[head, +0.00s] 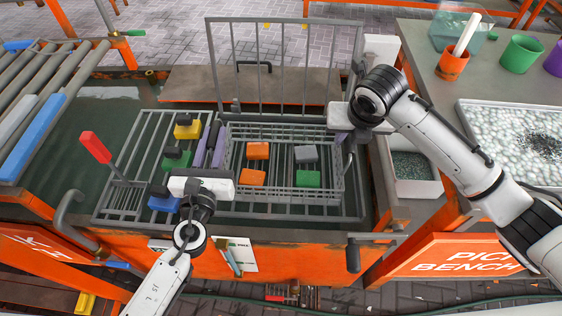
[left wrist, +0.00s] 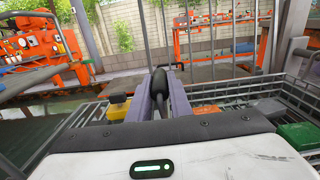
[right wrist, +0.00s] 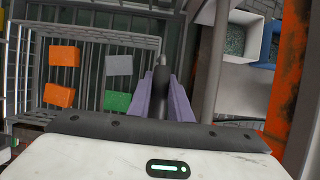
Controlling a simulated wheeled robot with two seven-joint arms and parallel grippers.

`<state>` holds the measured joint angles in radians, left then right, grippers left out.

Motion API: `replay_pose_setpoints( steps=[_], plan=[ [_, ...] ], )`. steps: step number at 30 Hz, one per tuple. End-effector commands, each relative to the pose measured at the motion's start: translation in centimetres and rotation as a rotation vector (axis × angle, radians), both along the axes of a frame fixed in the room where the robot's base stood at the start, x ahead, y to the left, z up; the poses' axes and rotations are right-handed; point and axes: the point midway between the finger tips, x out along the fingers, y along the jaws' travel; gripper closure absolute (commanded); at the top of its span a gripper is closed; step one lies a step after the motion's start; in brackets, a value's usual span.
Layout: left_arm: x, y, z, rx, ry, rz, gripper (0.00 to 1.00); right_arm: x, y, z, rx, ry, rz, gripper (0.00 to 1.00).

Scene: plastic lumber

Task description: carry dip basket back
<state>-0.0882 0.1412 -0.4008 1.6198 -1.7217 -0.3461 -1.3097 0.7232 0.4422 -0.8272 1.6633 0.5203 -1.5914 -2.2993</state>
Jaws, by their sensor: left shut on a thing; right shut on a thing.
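The dip basket (head: 282,189) is a grey wire basket in the middle of the head view. It holds two orange blocks (head: 258,150), a grey block (head: 305,153) and a green block (head: 308,178). My left gripper (head: 208,143) is shut on a black handle (left wrist: 160,84) at the basket's left side. My right gripper (head: 344,140) is shut on a black handle (right wrist: 161,78) at its right side. The blocks also show left of my right gripper in the right wrist view. The basket sits at or just over the grated frame; I cannot tell whether it touches.
Yellow (head: 187,130), green (head: 177,159) and blue (head: 164,203) pieces with dark tops stand left of the basket. A red handle (head: 95,147) sticks up further left. A wire lid (head: 284,65) stands open behind. A bench with a pebble tray (head: 500,135) is at right.

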Motion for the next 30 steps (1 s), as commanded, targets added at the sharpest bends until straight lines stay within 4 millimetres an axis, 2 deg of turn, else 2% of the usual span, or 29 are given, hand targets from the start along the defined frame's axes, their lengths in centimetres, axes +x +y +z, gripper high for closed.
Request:
replay_pose_setpoints(
  steps=[11, 18, 30],
  plan=[
    [0.0, 0.0, 0.0, 0.001, 0.001, -0.001, 1.00, 0.0, 0.0, 0.1, 0.001, -0.001, -0.001, 1.00],
    [0.1, 0.0, 0.7, 0.000, -0.006, 0.000, 1.00, 0.2, 0.0, 0.7, 0.003, -0.007, -0.001, 1.00],
    [0.1, 0.0, 3.8, 0.001, -0.006, 0.000, 1.00, 0.2, 0.0, 3.8, 0.003, -0.008, -0.001, 1.00]
  ],
)
